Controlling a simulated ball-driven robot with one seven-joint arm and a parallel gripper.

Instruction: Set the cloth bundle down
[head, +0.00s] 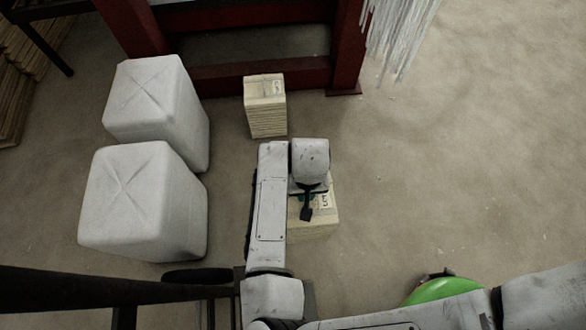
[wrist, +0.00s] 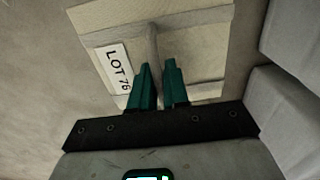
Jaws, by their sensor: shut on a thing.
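The cloth bundle (head: 318,228) is a cream, folded stack with a white number label, partly hidden under my arm in the head view. In the wrist view, the bundle (wrist: 190,50) shows pale bands and a "LOT 76" tag. A raised pale strap (wrist: 153,42) runs up its middle to between my fingers. My gripper (wrist: 159,72) has teal fingers shut on this strap. It points down over the bundle, and in the head view it is mostly hidden behind my wrist. I cannot tell whether the bundle touches the floor.
A second cream stack (head: 267,118) stands on the floor farther back, before a dark red frame (head: 250,77). Two large white blocks (head: 155,100) (head: 145,205) stand at the left. A green round object (head: 440,289) is at the front right. The floor (head: 460,170) on the right is clear.

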